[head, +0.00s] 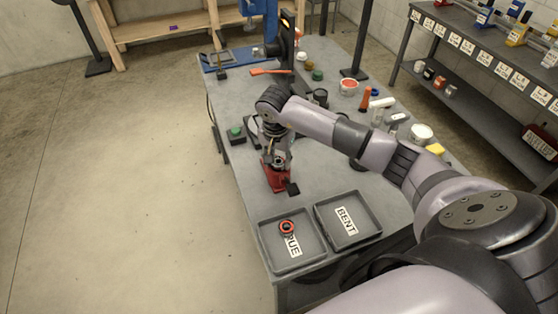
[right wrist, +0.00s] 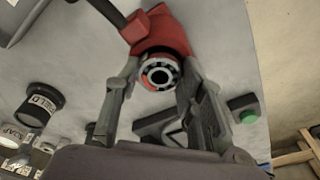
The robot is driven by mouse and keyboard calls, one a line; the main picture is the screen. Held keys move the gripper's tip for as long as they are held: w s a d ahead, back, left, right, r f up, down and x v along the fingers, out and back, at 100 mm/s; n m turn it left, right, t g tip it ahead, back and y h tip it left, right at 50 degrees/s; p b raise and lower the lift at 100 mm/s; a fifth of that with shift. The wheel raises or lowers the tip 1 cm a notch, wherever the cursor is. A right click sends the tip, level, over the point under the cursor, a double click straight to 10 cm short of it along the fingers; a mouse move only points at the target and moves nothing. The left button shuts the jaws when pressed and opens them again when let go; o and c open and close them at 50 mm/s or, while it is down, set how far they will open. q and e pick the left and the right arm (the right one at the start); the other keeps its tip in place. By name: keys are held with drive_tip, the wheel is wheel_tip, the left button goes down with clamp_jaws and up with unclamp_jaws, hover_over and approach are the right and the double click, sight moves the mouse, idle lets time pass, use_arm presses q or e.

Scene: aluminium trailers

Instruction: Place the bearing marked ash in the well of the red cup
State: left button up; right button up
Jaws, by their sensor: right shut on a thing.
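A round bearing (right wrist: 160,76), with a dark and pale ringed face, sits between the fingers of my right gripper (right wrist: 159,70) in the right wrist view. An orange rim shows around part of it. No ash mark can be read on it. The red cup fixture (right wrist: 165,36) is directly behind the bearing; it also shows in the head view (head: 276,180), under my right gripper (head: 276,157). My right gripper is shut on the bearing and points down at the fixture. I cannot tell whether the bearing touches the well. My left gripper is out of view.
A tray marked TRUE (head: 265,242), holding a red-rimmed ring (head: 287,227), and a tray marked BENT (head: 371,216) lie at the table's near end. A green button box (head: 236,133) stands left of my gripper. Several jars and tools crowd the table's right side.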

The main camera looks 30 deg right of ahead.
sight(276, 165)
drive_tip(key=o, duration=0.8)
drive_tip(key=shift+s+a+f, duration=0.1)
drive_tip(key=shift+s+f, duration=0.2)
drive_tip(key=shift+f, duration=0.2)
drive_tip(key=shift+s+a+f, duration=0.1)
drive_tip(key=shift+s+f, duration=0.15)
drive_tip(key=shift+f, duration=0.25)
drive_tip(key=o, duration=0.4)
drive_tip(key=shift+w+d+f+g, duration=0.1)
drive_tip(key=shift+w+f+g, duration=0.15)
drive_tip(key=shift+w+g, duration=0.1)
drive_tip(key=shift+r, duration=0.15)
drive_tip(key=shift+r+p, duration=0.5)
drive_tip(key=shift+p, duration=0.2)
drive_tip(key=shift+r+p, duration=0.4)
drive_tip(key=shift+r, duration=0.1)
drive_tip(key=shift+w+r+b, duration=0.15)
drive_tip(key=shift+r+b, duration=0.55)
drive_tip(key=shift+b, duration=0.2)
wheel_tip(276, 165, up, 10)
drive_tip(key=a+b, duration=0.1)
drive_tip(key=b, duration=0.1)
drive_tip(key=shift+s+b, duration=0.35)
drive_tip(key=shift+b, duration=0.05)
